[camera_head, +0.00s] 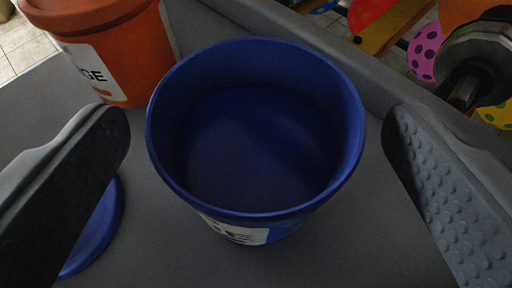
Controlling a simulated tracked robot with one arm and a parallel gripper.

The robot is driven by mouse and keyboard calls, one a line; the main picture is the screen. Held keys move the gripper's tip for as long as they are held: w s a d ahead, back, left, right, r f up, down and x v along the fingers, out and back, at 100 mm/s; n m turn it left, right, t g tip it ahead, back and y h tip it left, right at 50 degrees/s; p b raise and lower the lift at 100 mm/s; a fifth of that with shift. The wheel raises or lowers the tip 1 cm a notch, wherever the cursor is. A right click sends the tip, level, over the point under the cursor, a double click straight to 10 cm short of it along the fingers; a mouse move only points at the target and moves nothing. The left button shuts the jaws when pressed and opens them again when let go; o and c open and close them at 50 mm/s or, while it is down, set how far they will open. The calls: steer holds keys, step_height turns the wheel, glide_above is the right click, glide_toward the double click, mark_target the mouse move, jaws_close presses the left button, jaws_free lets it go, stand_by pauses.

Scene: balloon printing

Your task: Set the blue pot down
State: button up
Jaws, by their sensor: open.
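The blue pot (255,190) stands upright on a grey surface (340,255) in the middle of the head camera view. Its top is open, and its inside looks dark blue and empty. A white label with dark lettering shows low on its near side. My gripper (255,145) is open, with one dark finger on each side of the pot. A gap shows between each finger and the pot wall, so neither finger appears to touch it.
An orange pot (115,45) with a white label stands behind on the left. A blue disc, perhaps a lid (98,235), lies partly hidden behind the left finger. A raised grey edge (330,50) runs behind the pot. Colourful balloon shapes (425,50) and a metal part (475,55) are beyond it.

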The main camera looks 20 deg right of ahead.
steer(key=v, duration=0.7)
steer(key=shift+s+r+p, duration=0.15)
steer(key=shift+s+p, duration=0.05)
steer(key=shift+p, duration=0.25)
steer(key=shift+a, duration=0.1)
steer(key=a+r+n+t+y, duration=0.1)
steer(key=a+r+n+y, duration=0.1)
steer(key=a+r, duration=0.5)
steer(key=a+r+n+t+y, duration=0.15)
steer(key=a+r, duration=0.25)
steer(key=r, duration=0.6)
steer(key=s+a+r+y, duration=0.1)
steer(key=s+a+r, duration=0.1)
steer(key=s+r, duration=0.4)
steer(key=s+a+r+n+y, duration=0.1)
steer(key=s+r, duration=0.5)
steer(key=r, duration=0.7)
steer(key=shift+s+a, duration=0.15)
steer(key=shift+a, duration=0.4)
steer(key=shift+n+t, duration=0.25)
